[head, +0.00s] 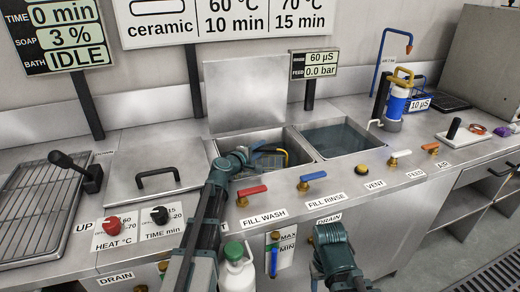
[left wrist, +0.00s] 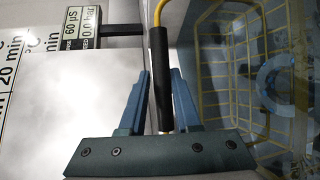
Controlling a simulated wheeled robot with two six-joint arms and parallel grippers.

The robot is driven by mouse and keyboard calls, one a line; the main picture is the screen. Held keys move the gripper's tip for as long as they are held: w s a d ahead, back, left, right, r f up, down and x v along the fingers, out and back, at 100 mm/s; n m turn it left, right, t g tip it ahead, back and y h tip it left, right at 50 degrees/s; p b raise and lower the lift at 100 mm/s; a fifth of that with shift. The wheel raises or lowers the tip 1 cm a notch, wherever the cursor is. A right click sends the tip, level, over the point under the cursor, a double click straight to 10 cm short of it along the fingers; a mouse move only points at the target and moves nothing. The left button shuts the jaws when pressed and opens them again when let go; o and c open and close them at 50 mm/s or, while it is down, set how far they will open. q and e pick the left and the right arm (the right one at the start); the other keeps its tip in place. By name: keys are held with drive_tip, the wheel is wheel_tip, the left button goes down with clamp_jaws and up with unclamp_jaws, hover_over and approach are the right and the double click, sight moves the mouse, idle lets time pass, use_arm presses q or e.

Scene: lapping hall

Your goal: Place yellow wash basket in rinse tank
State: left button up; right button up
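The yellow wash basket (left wrist: 233,75) hangs or stands in the left, wash tank (head: 217,146), low in the liquid. In the left wrist view its yellow wire mesh shows at the right, and its black handle grip (left wrist: 160,75) runs up between my left fingers.
A raised metal lid (head: 246,95) stands behind the wash tank. The FILL WASH (head: 251,191) and FILL RINSE (head: 311,180) handles line the front edge. A blue-and-white bottle (head: 396,103) stands right of the rinse tank. A white bottle (head: 236,270) is below the front edge.

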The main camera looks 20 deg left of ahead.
use_arm(q)
drive_tip(key=o, duration=0.3)
drive_tip(key=shift+o, duration=0.2)
drive_tip(key=shift+r, duration=0.1)
drive_tip(key=shift+r+p, duration=0.4)
drive_tip(key=shift+p, duration=0.05)
drive_tip(key=shift+r+p, duration=0.4)
drive_tip(key=f+v, duration=0.1)
drive_tip(key=v, duration=0.6)
drive_tip(key=shift+s+r+p, duration=0.3)
drive_tip(key=shift+p, duration=0.15)
drive_tip(key=o, duration=0.7)
drive_tip(key=shift+a, duration=0.1)
drive_tip(key=shift+o, duration=0.2)
drive_tip(key=shift+s, duration=0.1)
